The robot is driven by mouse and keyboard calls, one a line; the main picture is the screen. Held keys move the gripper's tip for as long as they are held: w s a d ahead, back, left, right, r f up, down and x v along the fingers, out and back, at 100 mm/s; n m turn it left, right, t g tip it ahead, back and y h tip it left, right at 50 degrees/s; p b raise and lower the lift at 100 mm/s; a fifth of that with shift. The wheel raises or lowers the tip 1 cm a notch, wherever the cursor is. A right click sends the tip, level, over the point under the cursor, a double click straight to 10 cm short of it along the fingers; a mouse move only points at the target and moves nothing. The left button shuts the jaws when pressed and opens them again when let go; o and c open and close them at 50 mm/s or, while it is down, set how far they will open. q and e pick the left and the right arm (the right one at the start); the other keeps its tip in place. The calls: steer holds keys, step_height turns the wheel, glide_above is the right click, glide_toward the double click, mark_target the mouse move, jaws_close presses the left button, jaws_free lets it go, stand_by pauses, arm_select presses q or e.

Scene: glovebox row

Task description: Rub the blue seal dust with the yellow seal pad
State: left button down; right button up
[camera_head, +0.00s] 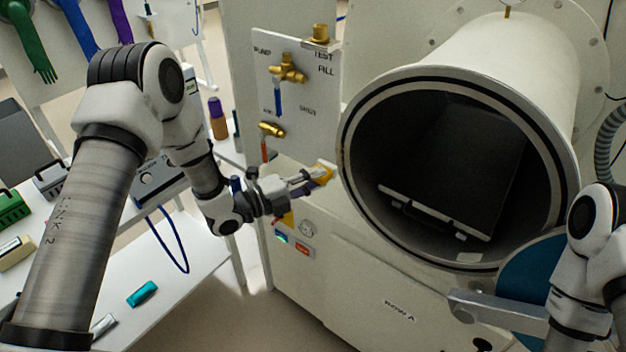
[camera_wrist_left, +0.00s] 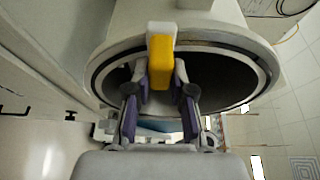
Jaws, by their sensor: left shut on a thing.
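My left gripper (camera_head: 308,179) is shut on the yellow seal pad (camera_head: 321,174), just left of the rim of the round port. In the left wrist view the yellow seal pad (camera_wrist_left: 160,62) stands upright between the fingertips of my left gripper (camera_wrist_left: 160,88), with the port's dark-lined rim (camera_wrist_left: 96,72) behind it. The pad overlaps the rim in that view, and I cannot tell whether it touches. I cannot make out any blue dust on the rim (camera_head: 349,120) in either view. My right arm shows at the right edge, but its gripper is out of view.
Inside the open port lies a dark tray (camera_head: 455,165). A blue round door (camera_head: 535,283) hangs at lower right. A valve panel (camera_head: 297,95) with brass fittings is behind my left gripper. A white bench (camera_head: 180,275) with a teal item (camera_head: 142,294) stands at left.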

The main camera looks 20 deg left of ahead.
arm_select(q)
steer(key=shift+w+d+b, duration=0.35)
steer(key=shift+w+b, duration=0.15)
steer(key=shift+w, duration=0.4)
steer(key=shift+s, duration=0.1)
